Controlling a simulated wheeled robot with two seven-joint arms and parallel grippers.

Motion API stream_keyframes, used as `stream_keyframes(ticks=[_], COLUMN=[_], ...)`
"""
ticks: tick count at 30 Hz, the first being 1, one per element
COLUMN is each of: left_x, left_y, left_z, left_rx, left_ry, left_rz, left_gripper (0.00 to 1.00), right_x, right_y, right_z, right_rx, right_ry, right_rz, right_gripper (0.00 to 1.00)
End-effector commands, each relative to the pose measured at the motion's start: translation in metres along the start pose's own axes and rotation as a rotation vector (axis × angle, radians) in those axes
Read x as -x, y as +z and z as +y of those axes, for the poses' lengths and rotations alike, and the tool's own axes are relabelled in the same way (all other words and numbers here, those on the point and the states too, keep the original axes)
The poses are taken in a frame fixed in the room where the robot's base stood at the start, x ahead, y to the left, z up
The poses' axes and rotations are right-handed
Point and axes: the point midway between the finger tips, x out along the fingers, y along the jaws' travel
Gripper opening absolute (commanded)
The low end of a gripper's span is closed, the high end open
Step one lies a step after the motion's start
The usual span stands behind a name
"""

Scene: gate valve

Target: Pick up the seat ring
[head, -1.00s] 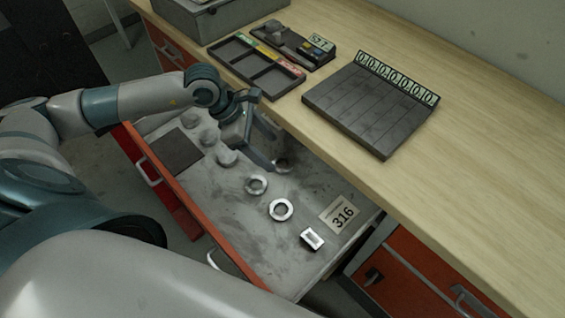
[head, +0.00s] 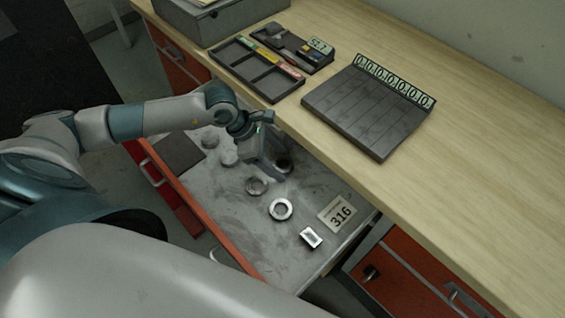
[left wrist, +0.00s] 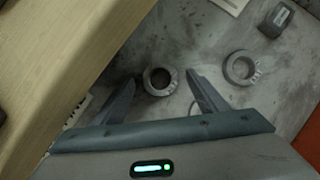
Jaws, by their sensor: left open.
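Several metal rings lie in the open drawer (head: 320,185). One ring with a dark hole (head: 284,165) lies near the bench edge; it also shows in the left wrist view (left wrist: 160,81), between the fingertips. The frames do not label which is the seat ring. My left gripper (head: 277,172) is open, pointing down above the drawer beside the dark-holed ring. Contact cannot be told. My right gripper is not in view.
A square metal piece (head: 311,237) and the 316 label (head: 338,214) lie farther along the drawer. The wooden bench (head: 470,160) overhangs one side, carrying a slotted dark tray (head: 365,115) and a compartment tray (head: 270,84).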

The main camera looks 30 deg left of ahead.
Motion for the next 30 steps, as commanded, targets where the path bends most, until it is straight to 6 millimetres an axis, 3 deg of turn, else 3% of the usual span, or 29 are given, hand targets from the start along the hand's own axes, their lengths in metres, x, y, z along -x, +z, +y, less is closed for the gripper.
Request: stream_keyframes(ticks=[10, 16, 17, 30], left_x=[0.0002, 0.0004, 0.0004, 0.0056], left_y=[-0.0001, -0.0001, -0.0001, 0.0035], left_z=[0.0000, 0.0000, 0.0000, 0.0006], left_rx=[0.000, 0.000, 0.000, -0.001], left_ry=[0.000, 0.000, 0.000, 0.001], left_rz=[0.000, 0.000, 0.000, -0.002], left_gripper=[0.67, 0.19, 0.17, 0.17], right_x=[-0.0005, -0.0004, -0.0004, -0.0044], right_y=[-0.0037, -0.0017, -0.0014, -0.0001], right_z=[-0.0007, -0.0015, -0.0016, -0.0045], right_rx=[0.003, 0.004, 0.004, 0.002], right_ry=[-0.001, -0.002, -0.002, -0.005], right_rz=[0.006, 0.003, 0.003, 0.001], right_gripper=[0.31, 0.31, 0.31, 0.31])
